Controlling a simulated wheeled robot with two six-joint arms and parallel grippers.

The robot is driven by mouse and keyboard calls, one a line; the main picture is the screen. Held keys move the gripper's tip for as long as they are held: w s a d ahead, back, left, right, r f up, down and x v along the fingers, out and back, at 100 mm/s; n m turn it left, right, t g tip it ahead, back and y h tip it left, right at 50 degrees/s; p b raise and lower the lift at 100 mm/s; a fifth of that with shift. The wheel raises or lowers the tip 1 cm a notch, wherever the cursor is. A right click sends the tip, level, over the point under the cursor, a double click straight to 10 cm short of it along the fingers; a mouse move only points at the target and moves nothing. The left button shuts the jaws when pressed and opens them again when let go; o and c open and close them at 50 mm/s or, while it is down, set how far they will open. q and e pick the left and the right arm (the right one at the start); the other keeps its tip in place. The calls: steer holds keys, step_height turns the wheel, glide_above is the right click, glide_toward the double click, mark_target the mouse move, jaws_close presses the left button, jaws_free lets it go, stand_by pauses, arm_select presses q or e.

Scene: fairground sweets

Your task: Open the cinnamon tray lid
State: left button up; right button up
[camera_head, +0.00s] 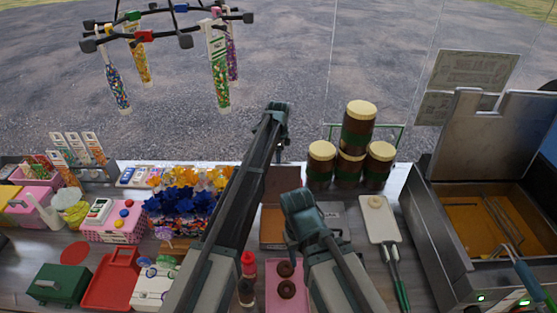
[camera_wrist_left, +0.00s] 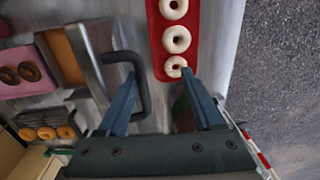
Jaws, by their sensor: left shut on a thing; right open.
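The cinnamon tray (camera_head: 272,226) is a metal box with an orange-brown inside, mid-counter in the head view. It shows in the left wrist view (camera_wrist_left: 63,54) too. Its lid (camera_head: 281,183) appears raised at the back edge, its brown inner face towards me. In the left wrist view the metal lid (camera_wrist_left: 98,62) carries a dark looped handle (camera_wrist_left: 138,92). My left gripper (camera_wrist_left: 163,75) is shut on this handle, which lies by its left finger.
Barrels (camera_head: 340,165) stand behind. A red tray (camera_wrist_left: 158,62) of white doughnuts is close to my left fingers.

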step_height(320, 180, up, 14)
steer(key=p, duration=1.3)
steer(key=shift+p, duration=0.4)
steer(key=shift+f, duration=0.1)
